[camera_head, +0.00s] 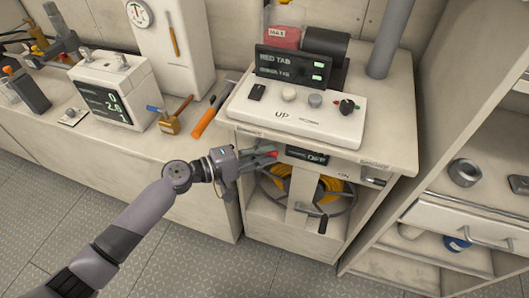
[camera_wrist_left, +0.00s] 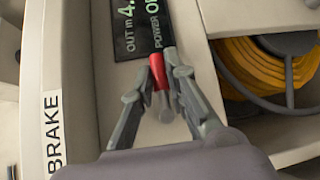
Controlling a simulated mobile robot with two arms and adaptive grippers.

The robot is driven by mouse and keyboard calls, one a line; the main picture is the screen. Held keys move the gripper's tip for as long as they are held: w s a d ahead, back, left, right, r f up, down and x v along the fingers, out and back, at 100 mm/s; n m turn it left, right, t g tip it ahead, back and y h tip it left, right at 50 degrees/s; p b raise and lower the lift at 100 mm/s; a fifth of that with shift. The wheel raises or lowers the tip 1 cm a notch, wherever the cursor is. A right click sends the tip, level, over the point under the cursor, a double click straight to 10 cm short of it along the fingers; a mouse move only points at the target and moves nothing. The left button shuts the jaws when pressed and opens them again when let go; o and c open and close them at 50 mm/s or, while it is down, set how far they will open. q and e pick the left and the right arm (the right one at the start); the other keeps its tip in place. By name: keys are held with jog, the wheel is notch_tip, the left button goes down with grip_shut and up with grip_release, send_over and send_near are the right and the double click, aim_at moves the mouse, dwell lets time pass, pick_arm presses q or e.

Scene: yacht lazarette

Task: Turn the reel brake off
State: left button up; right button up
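The reel brake lever (camera_head: 272,154) has a red grip and sits on the front of the reel cabinet, under the countertop. In the left wrist view its red grip (camera_wrist_left: 157,71) lies between my left fingertips, with a grey rod end below it. My left gripper (camera_head: 265,158) has both fingers drawn in against the sides of the lever and looks shut on it. A BRAKE label (camera_wrist_left: 53,130) is on the panel to the left. The reel (camera_head: 307,183) with yellow hose is below, partly hidden by a post. My right gripper is out of view.
A display (camera_head: 307,157) next to the lever reads OFF; in the wrist view it shows "OUT m" and "POWER". A crank handle (camera_head: 323,223) hangs before the reel. A control box (camera_head: 297,112) stands on the countertop. An orange-handled tool (camera_head: 204,123) lies left. Open shelves stand right.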

pick_arm(q)
grip_shut()
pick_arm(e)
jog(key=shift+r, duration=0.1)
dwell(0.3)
